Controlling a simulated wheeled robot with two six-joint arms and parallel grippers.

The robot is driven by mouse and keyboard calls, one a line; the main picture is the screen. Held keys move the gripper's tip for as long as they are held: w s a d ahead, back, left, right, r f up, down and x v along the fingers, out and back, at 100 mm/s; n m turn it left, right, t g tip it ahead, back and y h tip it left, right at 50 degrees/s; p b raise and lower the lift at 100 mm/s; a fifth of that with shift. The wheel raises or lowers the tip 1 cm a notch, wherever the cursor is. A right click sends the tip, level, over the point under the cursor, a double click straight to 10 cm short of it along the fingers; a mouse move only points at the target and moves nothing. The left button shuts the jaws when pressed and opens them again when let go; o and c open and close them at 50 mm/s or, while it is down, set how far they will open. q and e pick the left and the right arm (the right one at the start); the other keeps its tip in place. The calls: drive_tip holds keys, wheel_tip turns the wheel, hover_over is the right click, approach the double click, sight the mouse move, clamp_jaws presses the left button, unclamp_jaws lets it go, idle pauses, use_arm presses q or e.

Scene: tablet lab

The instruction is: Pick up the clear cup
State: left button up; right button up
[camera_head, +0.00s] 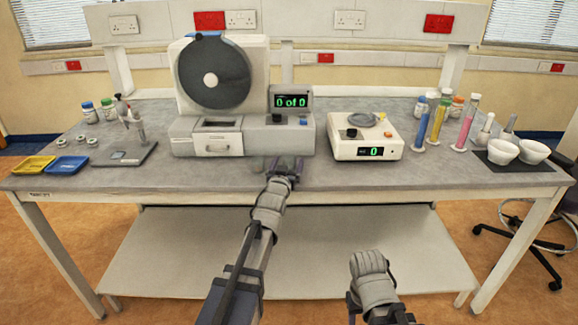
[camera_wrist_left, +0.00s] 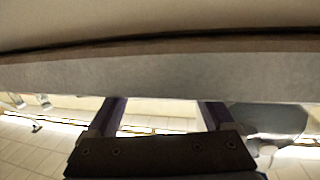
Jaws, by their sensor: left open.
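My left gripper (camera_head: 285,166) is open at the bench's front edge, below the counting machine. Its two fingers (camera_wrist_left: 160,112) also stand apart in the left wrist view, with nothing clearly seen between them. A faint greyish shape (camera_head: 258,164) lies on the bench just left of the gripper; it may be the clear cup, but it is too small and pale to tell. No clear cup can be made out in the left wrist view.
The counting machine (camera_head: 195,138) stands behind the left gripper, with a scale (camera_head: 341,147) to its right. Yellow (camera_head: 33,165) and blue (camera_head: 66,165) trays lie at the left. Cylinders and white mortars (camera_head: 533,152) stand at the right. The bench front (camera_head: 430,177) is clear.

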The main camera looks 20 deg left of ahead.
use_arm(q)
drive_tip(key=shift+w+a, duration=0.1)
drive_tip(key=shift+w, duration=0.95)
drive_tip(key=shift+s, duration=0.1)
drive_tip(key=c, duration=1.1)
drive_tip(key=shift+r, duration=0.1)
wheel_tip(320, 180, up, 10)
drive_tip(key=p, duration=1)
